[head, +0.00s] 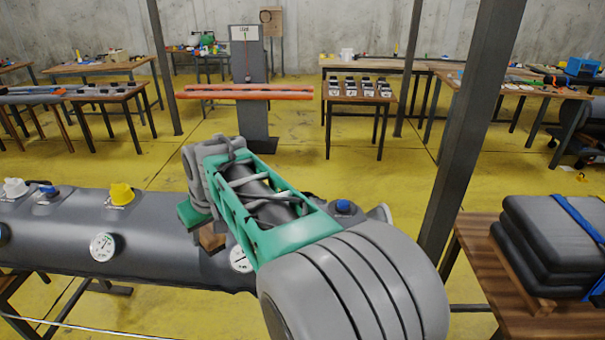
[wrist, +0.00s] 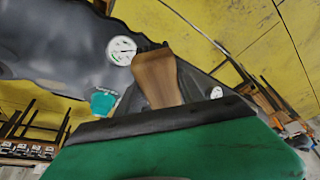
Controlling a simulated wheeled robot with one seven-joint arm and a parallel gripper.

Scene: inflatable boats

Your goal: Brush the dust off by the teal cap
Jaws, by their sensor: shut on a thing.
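My gripper (head: 207,226) is low over the grey inflatable tube (head: 62,229), shut on a brown wooden brush (wrist: 158,76). A bit of the brush's wood (head: 212,238) shows under the gripper in the head view; its bristles cannot be made out. The teal cap (wrist: 102,102) shows in the wrist view, on the tube, to the left of the brush and apart from it in the picture. In the head view my arm hides the teal cap. I cannot make out dust beside the cap.
The tube also carries a yellow cap (head: 122,194), a white cap (head: 14,187), blue caps (head: 343,206) and round gauges (head: 103,246). A dark post (head: 470,130) and a table with folded grey pads (head: 550,240) stand at right. Yellow floor lies open behind.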

